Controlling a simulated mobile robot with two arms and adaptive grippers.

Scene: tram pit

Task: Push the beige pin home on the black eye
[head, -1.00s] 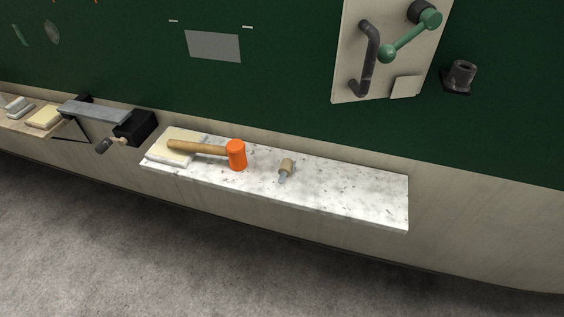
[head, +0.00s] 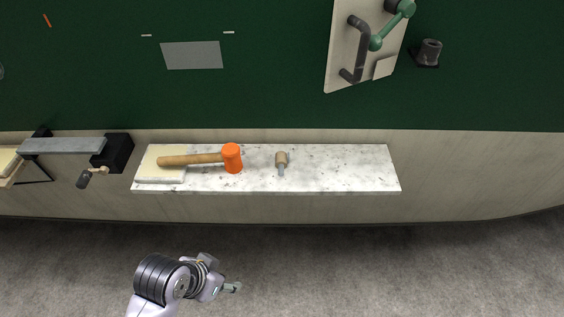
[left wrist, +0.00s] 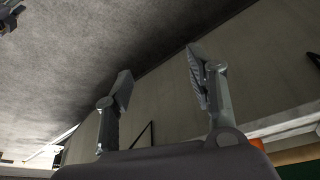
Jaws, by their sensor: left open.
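A small beige pin (head: 282,158) with a grey tip lies on the white speckled shelf (head: 340,180), to the right of the orange mallet. A dark, hollow round fitting on a black plate, which may be the black eye (head: 430,52), sits on the green wall at upper right. The pin and this fitting are well apart. My left gripper (head: 232,287) is low in the head view, over the grey floor in front of the shelf and away from the pin. In the left wrist view my left gripper (left wrist: 158,82) is open and empty. My right gripper is not in view.
An orange-headed mallet (head: 232,158) lies with its handle over a pale block (head: 160,172) at the shelf's left end. A black bracket (head: 113,152) with a grey bar juts from the wall farther left. A panel (head: 340,75) carries a green lever. The shelf's right half is clear.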

